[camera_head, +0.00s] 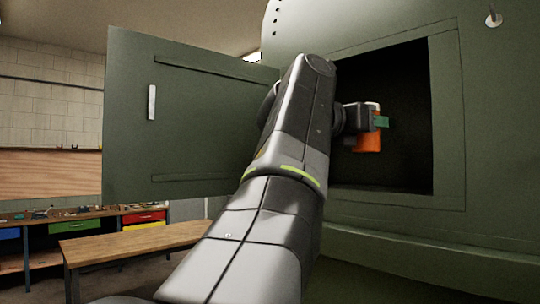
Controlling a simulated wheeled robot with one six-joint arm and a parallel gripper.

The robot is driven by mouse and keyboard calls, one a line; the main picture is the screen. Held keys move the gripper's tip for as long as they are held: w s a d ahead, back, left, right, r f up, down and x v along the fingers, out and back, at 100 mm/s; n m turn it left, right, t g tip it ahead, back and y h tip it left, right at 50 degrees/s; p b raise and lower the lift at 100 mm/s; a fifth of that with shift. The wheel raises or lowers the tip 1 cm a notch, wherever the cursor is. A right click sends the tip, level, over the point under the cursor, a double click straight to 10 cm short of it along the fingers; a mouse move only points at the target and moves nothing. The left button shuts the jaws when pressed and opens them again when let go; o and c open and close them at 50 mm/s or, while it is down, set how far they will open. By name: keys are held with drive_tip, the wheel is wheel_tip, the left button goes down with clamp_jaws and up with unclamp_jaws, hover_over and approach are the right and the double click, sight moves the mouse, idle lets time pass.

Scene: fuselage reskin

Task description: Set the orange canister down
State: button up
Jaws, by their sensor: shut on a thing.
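The orange canister (368,142) is in front of the dark square opening in the green fuselage, or just inside it; I cannot tell how deep. It looks upright, with a pale top. My gripper (378,122) is shut on its upper part, with a green finger showing across it. The canister's lower end shows no contact with any surface below. My arm comes up from the bottom of the view and hides the left part of the opening.
The opening (405,165) has a dark interior and a lower sill. A green door panel (190,140) stands open at its left. A wooden table (140,240) stands lower left, with a workbench (90,213) with coloured drawers behind it.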

drive_tip(key=w+d+f, duration=0.2)
drive_tip(key=f, duration=0.1)
drive_tip(key=shift+d, duration=0.2)
drive_tip(key=shift+w+d+f, duration=0.15)
drive_tip(key=shift+f, duration=0.85)
drive_tip(key=shift+w+d+f, duration=0.1)
drive_tip(key=shift+f, duration=0.9)
drive_tip(key=shift+f, duration=0.2)
drive_tip(key=o, duration=1.1)
drive_tip(key=shift+o, duration=0.2)
drive_tip(key=shift+r, duration=0.15)
